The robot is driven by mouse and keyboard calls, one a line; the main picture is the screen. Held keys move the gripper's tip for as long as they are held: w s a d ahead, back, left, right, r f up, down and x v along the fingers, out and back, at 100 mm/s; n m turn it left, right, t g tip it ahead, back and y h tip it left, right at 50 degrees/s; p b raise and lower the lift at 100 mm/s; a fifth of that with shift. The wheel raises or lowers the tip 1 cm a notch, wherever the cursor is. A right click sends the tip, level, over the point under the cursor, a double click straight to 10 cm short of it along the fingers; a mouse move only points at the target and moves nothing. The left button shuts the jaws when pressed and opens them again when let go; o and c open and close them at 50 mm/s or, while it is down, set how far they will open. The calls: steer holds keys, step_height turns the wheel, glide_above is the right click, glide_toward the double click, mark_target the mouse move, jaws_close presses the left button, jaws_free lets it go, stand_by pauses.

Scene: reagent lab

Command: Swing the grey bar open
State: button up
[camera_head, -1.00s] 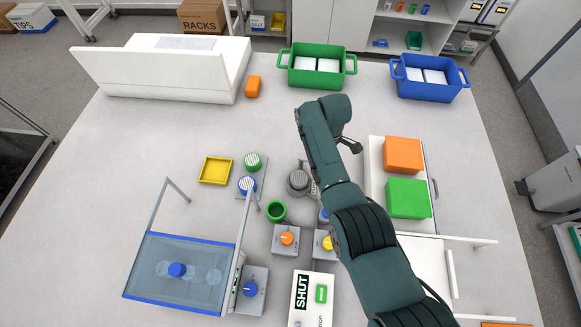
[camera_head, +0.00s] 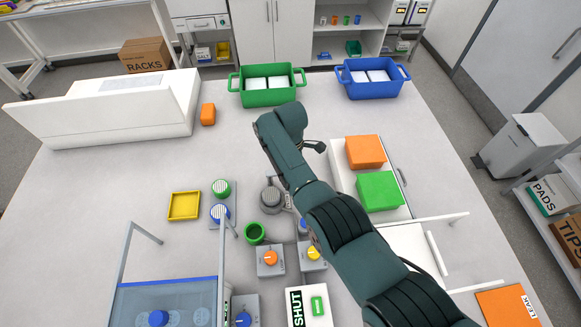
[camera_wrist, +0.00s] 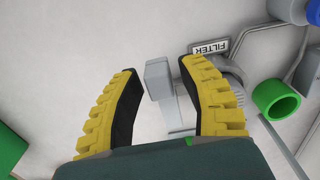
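A grey bar (camera_wrist: 176,112) with a thicker grey block (camera_wrist: 158,78) at its end shows in the wrist view, beside the FILTER label (camera_wrist: 209,47). I take it to be the bar named in the task. My gripper (camera_wrist: 160,70) is open, its yellow-and-black fingers on either side of the block. I cannot tell whether either finger touches it. The right finger covers part of the grey fitting beside the bar. In the head view my arm hides the gripper and most of this spot, just right of the round grey filter part (camera_head: 271,197).
A green ring-shaped cup (camera_head: 255,233) stands near the filter; it also shows in the wrist view (camera_wrist: 276,99). Knob boxes with orange (camera_head: 270,258) and yellow (camera_head: 313,253) dials stand in front. Orange (camera_head: 365,151) and green (camera_head: 380,191) blocks lie right of my arm.

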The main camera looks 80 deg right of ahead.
steer(key=shift+o, duration=0.4)
steer(key=shift+d+r, duration=0.1)
steer(key=shift+r, duration=0.1)
steer(key=shift+r, duration=0.35)
step_height(320, 180, up, 11)
